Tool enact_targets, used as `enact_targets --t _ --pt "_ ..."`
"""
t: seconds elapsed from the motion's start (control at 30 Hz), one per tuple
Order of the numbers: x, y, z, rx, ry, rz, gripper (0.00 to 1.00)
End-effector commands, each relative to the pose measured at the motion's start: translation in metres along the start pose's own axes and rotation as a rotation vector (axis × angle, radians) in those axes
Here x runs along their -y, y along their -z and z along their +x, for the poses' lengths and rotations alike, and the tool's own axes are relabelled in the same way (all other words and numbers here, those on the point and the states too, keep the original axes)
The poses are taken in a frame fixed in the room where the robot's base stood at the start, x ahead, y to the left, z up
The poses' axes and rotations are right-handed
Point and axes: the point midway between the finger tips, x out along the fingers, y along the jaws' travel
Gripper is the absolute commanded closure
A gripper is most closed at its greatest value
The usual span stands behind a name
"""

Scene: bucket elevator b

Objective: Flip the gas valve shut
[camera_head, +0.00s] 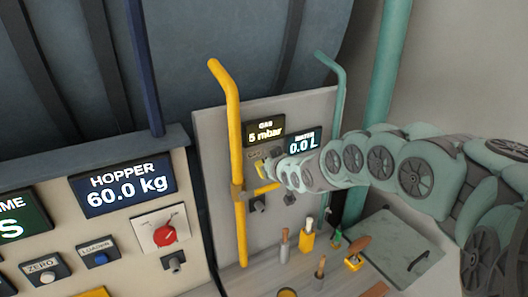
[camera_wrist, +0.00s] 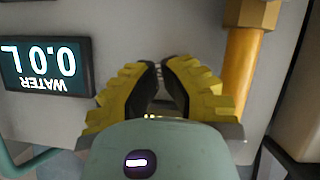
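The yellow gas pipe (camera_head: 238,150) runs up the grey panel. A yellow lever (camera_head: 264,189) sticks out from it to the right, roughly level, so it lies across the pipe. My gripper (camera_head: 261,168) is just above the lever, close to the panel; I cannot tell whether they touch. In the wrist view my gripper's (camera_wrist: 162,66) yellow and black fingers nearly meet at the tips, with a narrow gap and nothing visible held. The orange-yellow pipe (camera_wrist: 241,80) with a brass fitting (camera_wrist: 252,14) stands to their right. The lever is not clear in that view.
The gas display (camera_head: 265,131) reads 5 mbar; the water display (camera_head: 304,142) reads 0.0 L. A teal pipe (camera_head: 338,90) stands to the right. Several handled tools stand on the bench below. The hopper console (camera_head: 110,225) with a red knob (camera_head: 165,235) is at left.

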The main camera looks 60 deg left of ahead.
Motion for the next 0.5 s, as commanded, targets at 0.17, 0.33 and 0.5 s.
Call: enact_targets --t 0.17,0.33,0.5 --pt "0.0 0.001 -0.005 -0.004 0.004 -0.001 1.0" --pt "-0.004 -0.005 -0.014 0.004 -0.005 -0.009 1.0" --pt "-0.015 -0.007 -0.033 0.025 -0.024 -0.02 1.0"
